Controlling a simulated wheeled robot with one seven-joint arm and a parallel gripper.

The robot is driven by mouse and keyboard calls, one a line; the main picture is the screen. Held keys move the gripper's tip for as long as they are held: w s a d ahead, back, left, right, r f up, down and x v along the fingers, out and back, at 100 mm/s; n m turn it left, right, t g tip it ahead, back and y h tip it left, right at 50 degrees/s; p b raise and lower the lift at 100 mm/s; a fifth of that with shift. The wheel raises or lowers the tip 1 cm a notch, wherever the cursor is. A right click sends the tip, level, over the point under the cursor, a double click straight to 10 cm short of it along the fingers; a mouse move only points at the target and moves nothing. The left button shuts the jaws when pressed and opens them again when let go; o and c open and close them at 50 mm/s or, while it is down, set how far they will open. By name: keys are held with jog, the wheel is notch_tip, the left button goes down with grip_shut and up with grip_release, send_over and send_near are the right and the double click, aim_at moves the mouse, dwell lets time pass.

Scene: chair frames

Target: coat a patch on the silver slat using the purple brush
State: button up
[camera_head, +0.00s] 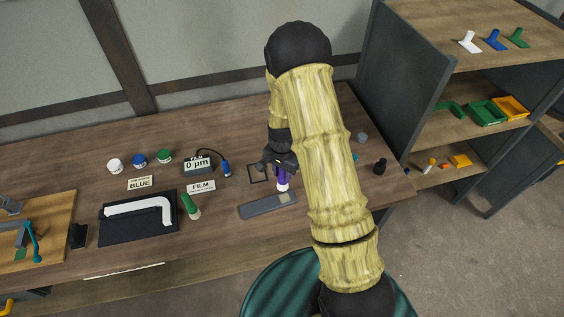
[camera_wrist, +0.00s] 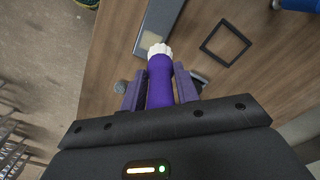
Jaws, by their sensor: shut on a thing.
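The purple brush (camera_wrist: 160,88) is held between my gripper's two purple fingers (camera_wrist: 160,92), with its white bristles (camera_wrist: 158,50) pointing forward in the wrist view. In the head view, my gripper (camera_head: 281,170) points down over the table, and the brush (camera_head: 282,180) shows below it. The silver slat (camera_head: 262,207) lies flat on the table, with a lighter patch (camera_head: 286,198) near its right end. The slat (camera_wrist: 164,15) also shows beyond the bristles in the wrist view. The bristles are close to the patch end; I cannot tell whether they touch.
A black square outline (camera_wrist: 225,43) is beside the slat. A gauge reading 0 µm (camera_head: 198,164) with a blue probe (camera_head: 226,169), white, blue and green pots, a green brush (camera_head: 190,205), and BLUE and FILM cards are left. A dark shelf unit (camera_head: 410,80) stands right.

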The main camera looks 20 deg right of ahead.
notch_tip(320, 180, up, 3)
jog(key=shift+r+p, duration=0.15)
jog(key=shift+p, duration=0.75)
jog(key=shift+w+r, duration=0.15)
jog(key=shift+s, duration=0.2)
jog(key=shift+w+d, duration=0.1)
